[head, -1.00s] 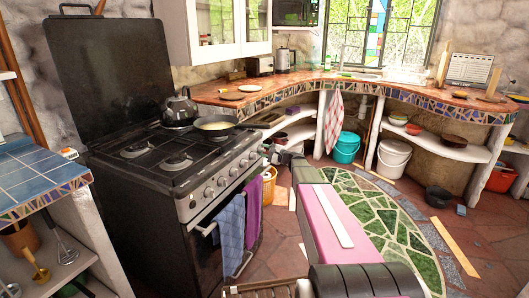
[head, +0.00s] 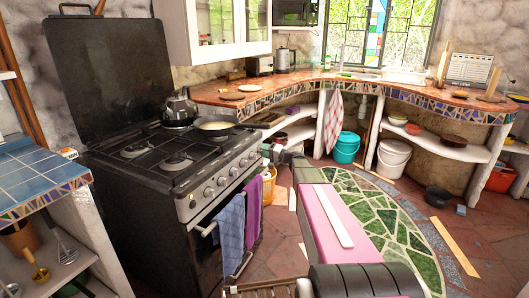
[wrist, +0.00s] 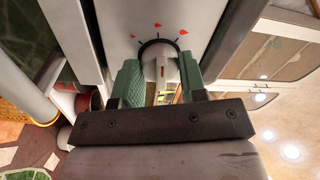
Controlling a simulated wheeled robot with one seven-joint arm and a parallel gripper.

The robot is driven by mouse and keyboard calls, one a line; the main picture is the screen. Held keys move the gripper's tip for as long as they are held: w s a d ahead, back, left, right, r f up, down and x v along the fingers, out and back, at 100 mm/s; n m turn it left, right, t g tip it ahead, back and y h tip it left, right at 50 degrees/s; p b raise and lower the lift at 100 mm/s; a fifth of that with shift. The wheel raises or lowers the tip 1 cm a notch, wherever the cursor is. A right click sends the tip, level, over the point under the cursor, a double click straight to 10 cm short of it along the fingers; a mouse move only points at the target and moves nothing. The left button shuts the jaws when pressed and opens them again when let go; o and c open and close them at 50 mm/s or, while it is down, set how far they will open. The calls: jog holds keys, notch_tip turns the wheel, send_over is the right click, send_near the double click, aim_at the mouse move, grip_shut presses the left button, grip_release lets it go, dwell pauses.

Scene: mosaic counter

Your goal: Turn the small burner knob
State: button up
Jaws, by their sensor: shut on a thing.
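A white knob (wrist: 160,67) with a pale bar across it sits in a dark ring on the stove's front panel in the wrist view, with red marks around the ring. My gripper (wrist: 161,74) has its two green fingers on either side of this knob and is shut on it. In the head view, my gripper is at the far right end of the stove front, mostly hidden by my own arm, and the held knob cannot be made out. Other burner knobs (head: 208,192) line the panel of the black stove (head: 150,215).
A pan (head: 214,127) and a kettle (head: 180,107) stand on the stove top. Blue and purple towels (head: 231,236) hang from the oven handle. A yellow basket (head: 269,187) is on the floor beyond the stove. A tiled counter (head: 60,180) stands at the left.

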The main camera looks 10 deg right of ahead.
jog(key=shift+n, duration=0.3)
jog(key=o, duration=0.9)
jog(key=v, duration=1.1)
jog(key=shift+a, duration=0.1)
grip_shut()
dwell(1.3)
